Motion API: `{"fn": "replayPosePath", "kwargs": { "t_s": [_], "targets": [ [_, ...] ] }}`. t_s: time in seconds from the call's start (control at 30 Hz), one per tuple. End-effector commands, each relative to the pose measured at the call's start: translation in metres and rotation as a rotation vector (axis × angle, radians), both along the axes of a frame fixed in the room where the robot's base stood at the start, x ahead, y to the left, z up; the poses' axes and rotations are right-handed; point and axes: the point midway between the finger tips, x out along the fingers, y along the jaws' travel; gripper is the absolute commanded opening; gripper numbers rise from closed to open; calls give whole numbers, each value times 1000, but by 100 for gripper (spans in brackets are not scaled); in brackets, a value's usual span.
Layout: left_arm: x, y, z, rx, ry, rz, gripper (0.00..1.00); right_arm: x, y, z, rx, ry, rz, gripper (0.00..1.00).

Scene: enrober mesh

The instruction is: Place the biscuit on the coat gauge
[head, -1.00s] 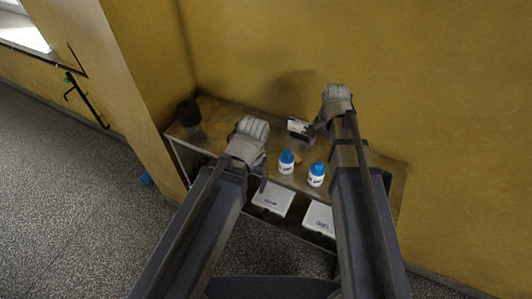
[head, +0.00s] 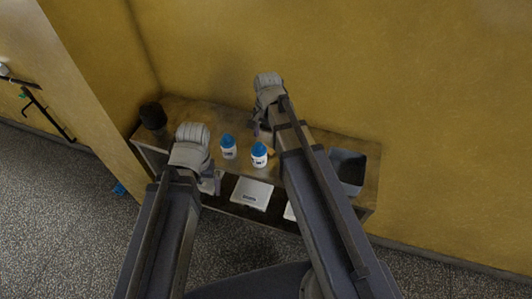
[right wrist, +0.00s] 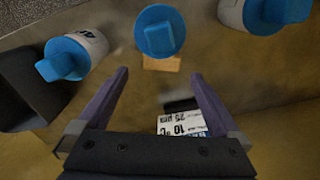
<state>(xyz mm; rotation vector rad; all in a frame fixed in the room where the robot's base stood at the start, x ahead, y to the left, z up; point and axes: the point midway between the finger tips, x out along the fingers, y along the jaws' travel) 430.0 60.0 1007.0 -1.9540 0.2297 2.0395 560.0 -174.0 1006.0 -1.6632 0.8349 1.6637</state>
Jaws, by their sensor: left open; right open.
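A small tan, flat piece that looks like the biscuit (right wrist: 161,63) lies on the shelf top in the right wrist view, partly covered by a blue-capped bottle. A bit of orange-tan (head: 271,152) shows beside my right arm in the head view. A dark device with a white printed label, probably the coat gauge (right wrist: 183,124), lies near the lower middle of the right wrist view. My right gripper (right wrist: 160,74) is open and empty, pointing down above both; in the head view its arm hides the gauge. My left gripper (head: 213,182) is open near the shelf's front edge.
Blue-capped white bottles (head: 228,147) (head: 259,155) stand on the shelf top (head: 185,112); the right wrist view shows a third bottle (right wrist: 75,55). A dark cup (head: 152,115) stands at the left end, a grey bin (head: 348,168) at the right. A white box (head: 251,193) sits below.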

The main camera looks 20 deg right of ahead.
Motion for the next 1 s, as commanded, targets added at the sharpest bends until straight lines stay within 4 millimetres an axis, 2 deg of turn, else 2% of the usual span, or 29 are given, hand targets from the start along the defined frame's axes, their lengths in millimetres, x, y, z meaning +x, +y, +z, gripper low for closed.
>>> {"fn": "replayPosePath", "kwargs": {
  "t_s": [0.27, 0.67, 0.97, 1.0],
  "targets": [
    [0, 0, -9, 0, 0, 0, 100, 1, 0, -9, 0, 0, 0, 100],
    [0, 0, -53, 0, 0, 1, 100, 3, 1, -53, 0, 0, 0, 100],
    [0, 0, -53, 0, 0, 1, 100, 3, 1, -53, 0, 0, 0, 100],
    [0, 0, -53, 0, 0, 1, 100, 3, 1, -53, 0, 0, 0, 96]
  ]
}}
